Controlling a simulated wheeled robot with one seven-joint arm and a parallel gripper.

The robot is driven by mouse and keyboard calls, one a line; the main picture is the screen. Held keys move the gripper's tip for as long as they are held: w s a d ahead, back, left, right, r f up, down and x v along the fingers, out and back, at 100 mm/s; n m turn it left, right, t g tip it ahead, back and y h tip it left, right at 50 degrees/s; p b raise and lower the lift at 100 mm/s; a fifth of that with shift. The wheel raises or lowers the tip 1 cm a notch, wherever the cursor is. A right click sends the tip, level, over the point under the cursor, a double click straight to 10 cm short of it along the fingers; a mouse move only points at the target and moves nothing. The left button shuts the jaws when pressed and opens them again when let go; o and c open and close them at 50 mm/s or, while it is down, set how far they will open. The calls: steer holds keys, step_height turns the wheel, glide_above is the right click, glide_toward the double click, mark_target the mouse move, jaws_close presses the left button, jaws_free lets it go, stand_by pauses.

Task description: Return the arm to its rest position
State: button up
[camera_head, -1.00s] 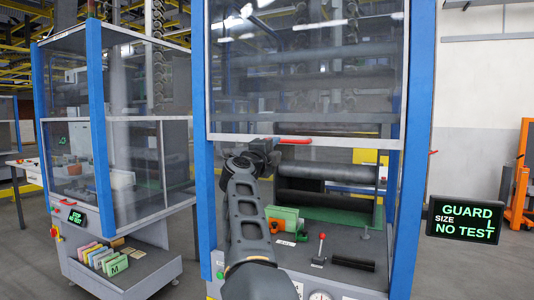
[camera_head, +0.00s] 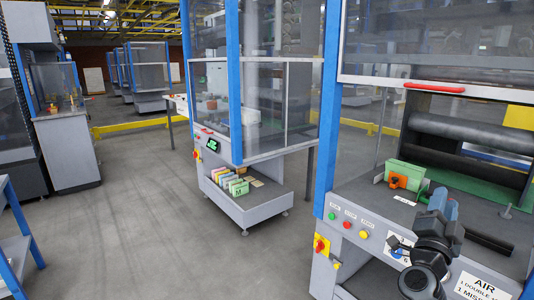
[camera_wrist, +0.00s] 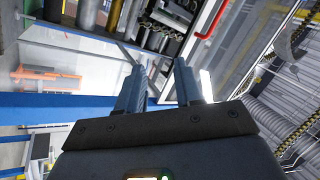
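My arm is folded low at the right of the head view, in front of the near machine (camera_head: 360,180). My gripper (camera_head: 445,200) points upward there, beside the machine's front panel. In the wrist view my gripper (camera_wrist: 159,68) has its two fingers spread apart with nothing between them, so it is open and empty. The wrist view is tilted and shows machine frames and the ceiling beyond the fingers.
The near machine has a red-handled guard (camera_head: 434,87), a green block with an orange clamp (camera_head: 398,181) and several buttons (camera_head: 347,224). A second machine (camera_head: 262,150) with coloured folders (camera_head: 229,182) stands left. The grey floor (camera_head: 130,220) between is clear.

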steer(key=s+a+f+n+t+y, duration=0.1)
steer(key=s+a+f+n+y, duration=0.3)
steer(key=s, duration=0.6)
steer(key=s+a+f+n+y, duration=0.25)
steer(key=s+f+n, duration=0.3)
steer(key=s, duration=0.35)
steer(key=s+a+f+n+t+y, duration=0.15)
steer(key=s+f+n+y, duration=0.3)
steer(key=s, duration=0.55)
steer(key=s+a+r+n+g+y, duration=0.1)
steer(key=s+a+g, duration=0.1)
steer(key=s, duration=0.6)
steer(key=s+a+r+n+g+y, duration=0.1)
steer(key=s+a, duration=0.3)
steer(key=s, duration=0.4)
steer(key=s+a+r+n+g+y, duration=0.1)
steer(key=s+a, duration=0.3)
steer(key=s, duration=0.4)
steer(key=shift+r+n+g+y, duration=0.3)
steer(key=shift+r+n+g, duration=0.1)
steer(key=shift+r+g, duration=0.4)
steer(key=shift+s+f, duration=0.1)
